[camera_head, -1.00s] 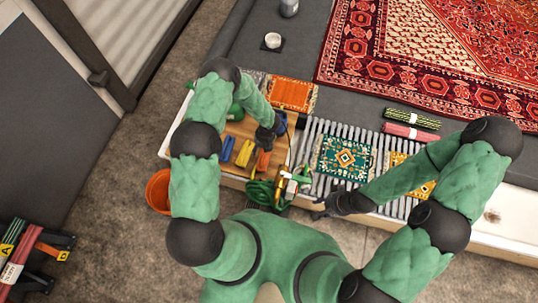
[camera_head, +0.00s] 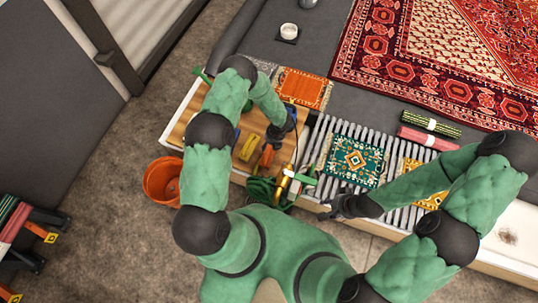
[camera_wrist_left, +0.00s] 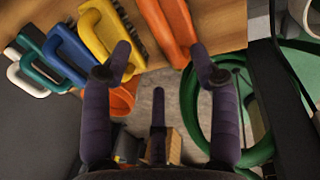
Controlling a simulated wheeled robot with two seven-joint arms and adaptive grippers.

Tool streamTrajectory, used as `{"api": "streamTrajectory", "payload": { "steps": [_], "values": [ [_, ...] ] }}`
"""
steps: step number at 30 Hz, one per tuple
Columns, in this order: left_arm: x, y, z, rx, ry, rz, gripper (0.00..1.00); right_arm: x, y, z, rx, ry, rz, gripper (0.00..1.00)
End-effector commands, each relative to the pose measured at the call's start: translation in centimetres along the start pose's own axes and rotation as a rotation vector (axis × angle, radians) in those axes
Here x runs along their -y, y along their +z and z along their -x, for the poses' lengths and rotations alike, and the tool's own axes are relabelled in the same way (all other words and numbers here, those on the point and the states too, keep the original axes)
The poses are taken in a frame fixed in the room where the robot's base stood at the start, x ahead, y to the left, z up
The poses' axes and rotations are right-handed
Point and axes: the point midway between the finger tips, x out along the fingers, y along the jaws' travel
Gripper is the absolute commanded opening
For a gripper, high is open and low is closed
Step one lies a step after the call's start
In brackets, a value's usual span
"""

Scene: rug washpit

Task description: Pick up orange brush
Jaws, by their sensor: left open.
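The orange brush (camera_head: 267,156) lies on the wooden board at the near edge of the bench, just below my left gripper (camera_head: 277,136). In the left wrist view the orange brush (camera_wrist_left: 170,28) is at the top middle, beyond and partly between the open fingers of the left gripper (camera_wrist_left: 161,52). The fingers are empty, and I cannot tell whether they touch it. A yellow brush (camera_head: 249,147) lies to its left; blue, green and white ones show further left in the wrist view. My right gripper (camera_head: 340,207) hangs by the bench's front edge, its fingers unclear.
A green hose coil (camera_head: 262,190) with brass fittings hangs close to the orange brush. An orange bucket (camera_head: 162,181) stands on the floor. A slatted rack with small rugs (camera_head: 356,160) lies to the right. Rolled rugs (camera_head: 426,138) lie behind.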

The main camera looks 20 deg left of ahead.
Motion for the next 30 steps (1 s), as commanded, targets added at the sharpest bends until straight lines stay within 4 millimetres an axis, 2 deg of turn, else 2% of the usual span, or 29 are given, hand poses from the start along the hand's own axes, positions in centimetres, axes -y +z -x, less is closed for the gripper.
{"api": "streamTrajectory", "payload": {
  "steps": [1,3,10,18,21,27,29,30],
  "values": [
    [0.1,0.0,-1.1,-0.001,0.000,0.000,0.60,-0.2,0.0,-0.5,0.000,0.000,0.000,0.40],
    [0.0,0.0,-2.0,-0.001,0.000,0.001,0.60,-0.3,0.0,-0.8,0.000,0.000,0.000,0.40],
    [0.1,0.1,-3.3,0.001,0.000,0.001,0.60,-0.5,-0.1,-1.3,0.000,0.000,0.000,0.40],
    [0.2,0.2,-7.1,-0.001,-0.001,0.000,0.60,-1.1,-0.1,-3.1,0.000,0.000,0.000,0.40],
    [0.2,0.2,-7.7,0.000,-0.001,0.001,0.60,-1.2,-0.1,-3.3,0.000,0.000,0.000,0.40],
    [0.2,0.2,-7.6,0.001,0.000,0.000,0.60,-1.1,-0.1,-3.2,0.000,0.000,0.000,0.40],
    [0.2,0.2,-7.6,0.001,0.000,0.000,0.46,-1.1,-0.1,-3.2,0.000,0.000,0.000,0.40],
    [0.2,0.2,-7.6,0.001,0.000,0.000,0.35,-1.1,-0.1,-3.2,0.000,0.000,0.000,0.40]
  ]
}}
